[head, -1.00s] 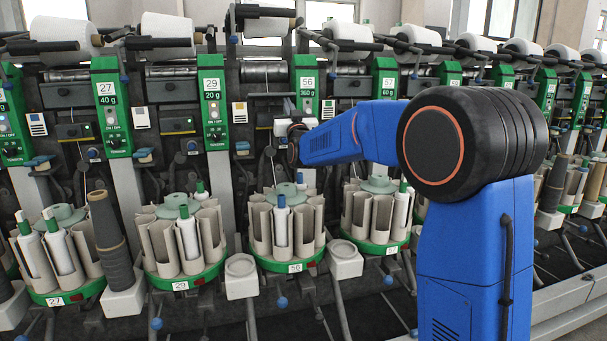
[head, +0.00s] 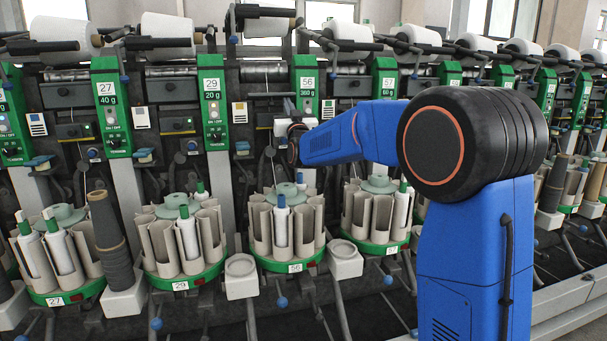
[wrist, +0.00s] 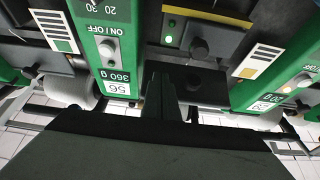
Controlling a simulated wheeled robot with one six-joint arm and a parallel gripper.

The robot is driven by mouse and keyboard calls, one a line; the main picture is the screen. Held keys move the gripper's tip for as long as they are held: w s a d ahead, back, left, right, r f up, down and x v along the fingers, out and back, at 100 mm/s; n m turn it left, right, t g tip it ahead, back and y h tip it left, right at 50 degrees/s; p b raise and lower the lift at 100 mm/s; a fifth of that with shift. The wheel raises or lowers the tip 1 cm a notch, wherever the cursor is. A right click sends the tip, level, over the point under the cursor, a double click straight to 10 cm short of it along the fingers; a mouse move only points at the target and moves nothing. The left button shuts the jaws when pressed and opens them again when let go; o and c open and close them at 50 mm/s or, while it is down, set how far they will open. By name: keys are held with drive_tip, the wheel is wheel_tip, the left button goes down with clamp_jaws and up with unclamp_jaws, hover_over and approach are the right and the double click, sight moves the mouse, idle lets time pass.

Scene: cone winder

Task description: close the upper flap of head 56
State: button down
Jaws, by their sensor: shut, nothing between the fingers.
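Head 56 is the bay left of the green panel marked 56 (head: 306,82), which shows upside down at left in the wrist view (wrist: 108,50). A dark plate with a round knob, seemingly the upper flap (wrist: 205,82), lies beside the panel in the wrist view. How far it stands open I cannot tell. My gripper (wrist: 160,82) is shut and empty, its dark fingers close in front of the plate's panel-side part and hiding some of it. Whether they touch is unclear. In the head view my wrist covers the bay's right side.
A box with a green light and knob (wrist: 203,42) adjoins the plate. The panel marked 29 (head: 211,95) bounds the bay on the other side. The bobbin magazine labelled 56 (head: 286,228) stands below my wrist. Yarn cones (head: 348,32) sit above.

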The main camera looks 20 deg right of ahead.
drive_tip(key=shift+r, duration=0.1)
drive_tip(key=shift+w+r, duration=0.15)
drive_tip(key=shift+r, duration=0.85)
